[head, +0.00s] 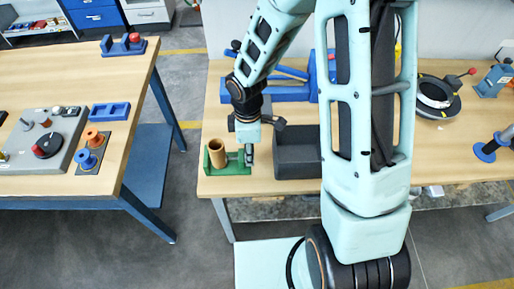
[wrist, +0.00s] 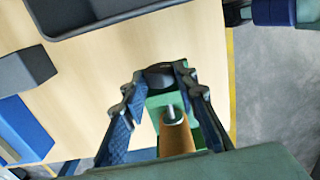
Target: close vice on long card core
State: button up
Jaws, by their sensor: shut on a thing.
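The green vice (head: 232,170) stands near the front left corner of the right-hand bench. The brown card core (head: 216,152) stands upright in it, at its left side. The core also shows in the wrist view (wrist: 177,138), with the vice's metal screw (wrist: 170,112) pointing at it. My gripper (head: 249,155) is at the vice's right end. In the wrist view my gripper (wrist: 160,76) has its fingertips closed on the dark vice handle (wrist: 160,80). I cannot tell whether the vice jaw touches the core.
A dark grey open bin (head: 297,155) stands just right of the vice. Blue fixtures (head: 290,90) lie behind it. A black ring coil (head: 437,95) lies further right. The left bench (head: 60,75) holds a grey control panel (head: 40,140), with a floor gap between benches.

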jog(key=shift+w+d+r, duration=0.1)
jog(key=shift+w, duration=0.2)
jog(key=shift+w+r+g+p, duration=0.1)
jog(key=shift+w+g+p, duration=0.05)
jog(key=shift+g+p, duration=0.55)
jog(key=shift+w+f, duration=0.1)
jog(key=shift+f, duration=0.2)
jog(key=shift+w+g, duration=0.15)
jog(key=shift+g, duration=0.95)
jog(key=o, duration=0.7)
